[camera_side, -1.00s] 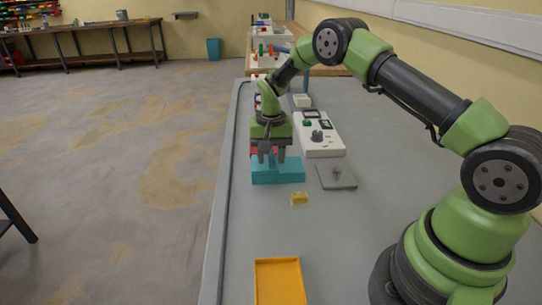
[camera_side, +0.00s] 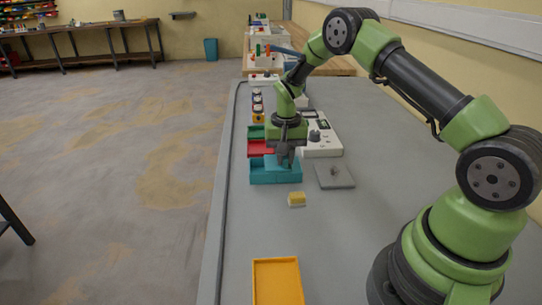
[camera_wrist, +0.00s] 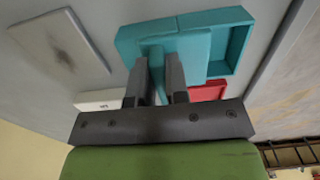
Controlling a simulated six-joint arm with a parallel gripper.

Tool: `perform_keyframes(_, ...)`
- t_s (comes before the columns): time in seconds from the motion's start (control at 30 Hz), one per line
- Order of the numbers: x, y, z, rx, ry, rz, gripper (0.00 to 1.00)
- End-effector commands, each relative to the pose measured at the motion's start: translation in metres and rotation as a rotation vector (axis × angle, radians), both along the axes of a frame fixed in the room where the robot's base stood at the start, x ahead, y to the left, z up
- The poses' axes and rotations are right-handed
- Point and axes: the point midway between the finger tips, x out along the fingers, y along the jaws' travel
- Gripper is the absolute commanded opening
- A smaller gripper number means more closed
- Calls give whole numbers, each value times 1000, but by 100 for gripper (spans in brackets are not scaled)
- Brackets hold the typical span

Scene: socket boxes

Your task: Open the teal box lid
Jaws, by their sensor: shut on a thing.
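The teal box (camera_side: 263,177) sits on the grey table in the side view, and it also shows in the wrist view (camera_wrist: 243,15). Its teal lid (camera_wrist: 193,48) is shifted toward the left of the wrist view, so part of the hollow inside is uncovered at the right end. My gripper (camera_side: 285,160) points down over the right part of the box. In the wrist view my gripper (camera_wrist: 161,68) has its two fingers shut on the raised teal handle of the lid. The fingers hide part of the handle.
A red box (camera_side: 259,148) and a green box stand just behind the teal box. A yellow block (camera_side: 297,200) and a yellow tray (camera_side: 277,282) are in front.

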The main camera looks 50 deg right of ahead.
Motion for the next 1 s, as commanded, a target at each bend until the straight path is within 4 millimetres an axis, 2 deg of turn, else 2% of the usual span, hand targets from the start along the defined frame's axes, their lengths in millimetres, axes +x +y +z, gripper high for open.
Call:
perform_keyframes(0.03, -6, -8, 1, -2, -2, -4, 0)
perform_keyframes(0.13, -15, -17, 1, -2, -4, -3, 0)
perform_keyframes(0.47, -18, -20, 1, -4, -6, 1, 0)
perform_keyframes(0.5, -18, -20, 1, -4, -6, 1, 19)
perform_keyframes(0.6, -18, -20, 1, -4, -6, 1, 40)
perform_keyframes(0.87, -18, -19, 1, -2, -4, 0, 40)
perform_keyframes(1.0, -18, -19, 12, -3, -7, 0, 40)
